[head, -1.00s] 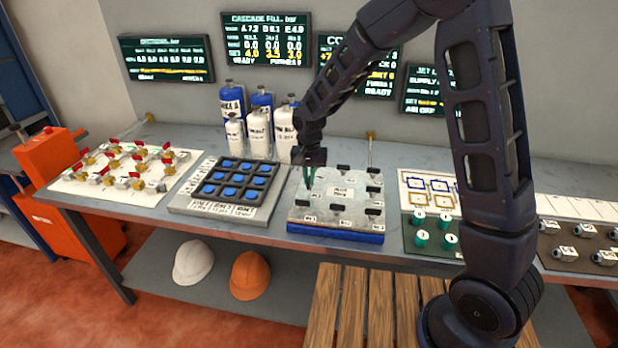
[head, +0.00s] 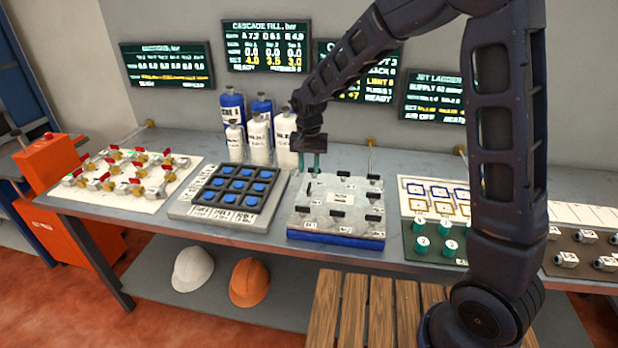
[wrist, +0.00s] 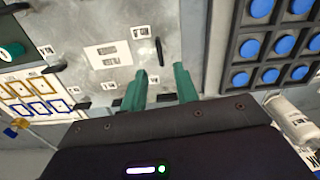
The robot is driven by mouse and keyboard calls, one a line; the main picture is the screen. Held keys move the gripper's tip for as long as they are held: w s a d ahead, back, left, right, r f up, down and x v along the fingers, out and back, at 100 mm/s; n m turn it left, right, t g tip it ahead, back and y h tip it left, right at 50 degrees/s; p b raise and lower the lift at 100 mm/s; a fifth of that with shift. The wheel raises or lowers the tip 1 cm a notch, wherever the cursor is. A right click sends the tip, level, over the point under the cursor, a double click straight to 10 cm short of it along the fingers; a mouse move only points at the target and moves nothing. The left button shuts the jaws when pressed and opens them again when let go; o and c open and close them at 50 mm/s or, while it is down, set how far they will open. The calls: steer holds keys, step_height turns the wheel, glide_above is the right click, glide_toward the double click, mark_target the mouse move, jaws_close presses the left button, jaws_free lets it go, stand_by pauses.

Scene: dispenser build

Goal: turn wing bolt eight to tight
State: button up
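The grey metal plate (head: 325,222) on a blue base carries several black wing bolts around its edge, each with a small white label. Its far middle bolt (head: 343,170) and right middle bolt (head: 374,196) show clearly. My gripper (head: 311,163) is above the plate's far left corner, with its green fingers pointing down. In the wrist view my gripper (wrist: 162,73) is open, with nothing visible held between the fingers. One black wing bolt (wrist: 160,52) shows just beyond the fingertips. The labels are too small to read, so I cannot tell which bolt is eight.
A pad of blue buttons (head: 228,188) lies left of the plate. White and blue cylinders (head: 259,138) stand behind it, close to my gripper. Green numbered knobs (head: 420,244) are at the right. Red-handled valves (head: 108,178) sit at the far left.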

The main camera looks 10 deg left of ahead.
steer(key=shift+r, duration=1.8)
steer(key=d+r+t, duration=0.1)
steer(key=d+r, duration=0.5)
steer(key=d, duration=0.6)
steer(key=d+r+t, duration=0.1)
steer(key=d+r, duration=0.5)
steer(key=d, duration=0.7)
steer(key=s+d+r+m+t, duration=0.1)
steer(key=s+d+r+t, duration=0.1)
steer(key=s+d, duration=1.3)
steer(key=d, duration=0.3)
steer(key=shift+d+t, duration=0.25)
steer(key=shift+t, duration=0.05)
steer(key=shift+r, duration=0.1)
